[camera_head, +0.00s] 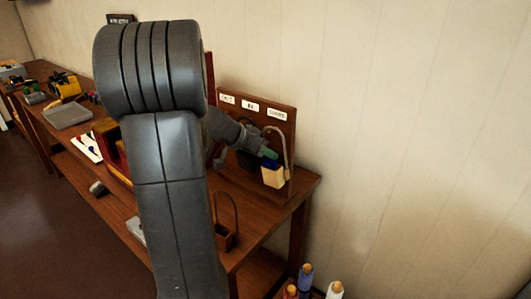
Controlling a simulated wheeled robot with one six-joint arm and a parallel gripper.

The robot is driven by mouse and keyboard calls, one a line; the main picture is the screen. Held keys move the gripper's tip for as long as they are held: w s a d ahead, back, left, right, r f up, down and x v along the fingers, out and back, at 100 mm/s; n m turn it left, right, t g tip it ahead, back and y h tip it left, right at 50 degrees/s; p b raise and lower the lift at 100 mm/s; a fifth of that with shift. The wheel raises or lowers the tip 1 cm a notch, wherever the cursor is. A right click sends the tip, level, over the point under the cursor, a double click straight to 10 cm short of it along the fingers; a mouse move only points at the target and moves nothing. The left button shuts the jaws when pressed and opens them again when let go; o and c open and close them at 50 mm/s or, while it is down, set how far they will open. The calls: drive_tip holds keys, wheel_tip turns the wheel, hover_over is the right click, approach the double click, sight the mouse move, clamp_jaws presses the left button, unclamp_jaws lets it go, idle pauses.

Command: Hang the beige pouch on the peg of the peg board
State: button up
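The beige pouch (273,176) is upright in front of the right part of the wooden peg board (288,110), with its pale strap arched above it. My gripper (268,154) is at the pouch's upper left, close to the strap, with green and dark blue parts at its tip. I cannot tell whether the fingers are closed on the strap or the pouch. The pegs are too small or hidden, so I cannot tell whether the strap is on one. A dark shape sits behind my gripper at the board.
The board stands on a long wooden bench against the wall. A brown pouch or basket with a tall loop (225,236) stands near the front edge. A grey tray (68,115) and assorted items lie farther left. Bottles (306,277) stand low, beyond the bench's right end.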

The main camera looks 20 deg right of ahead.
drive_tip(key=shift+w+a, duration=0.1)
drive_tip(key=shift+w, duration=0.1)
drive_tip(key=b+v, duration=0.1)
drive_tip(key=v, duration=1.2)
drive_tip(key=shift+s+a+r, duration=0.15)
drive_tip(key=shift+r, duration=0.2)
drive_tip(key=x, duration=1)
drive_tip(key=shift+f+p, duration=0.25)
drive_tip(key=shift+p, duration=0.05)
drive_tip(key=shift+r, duration=0.1)
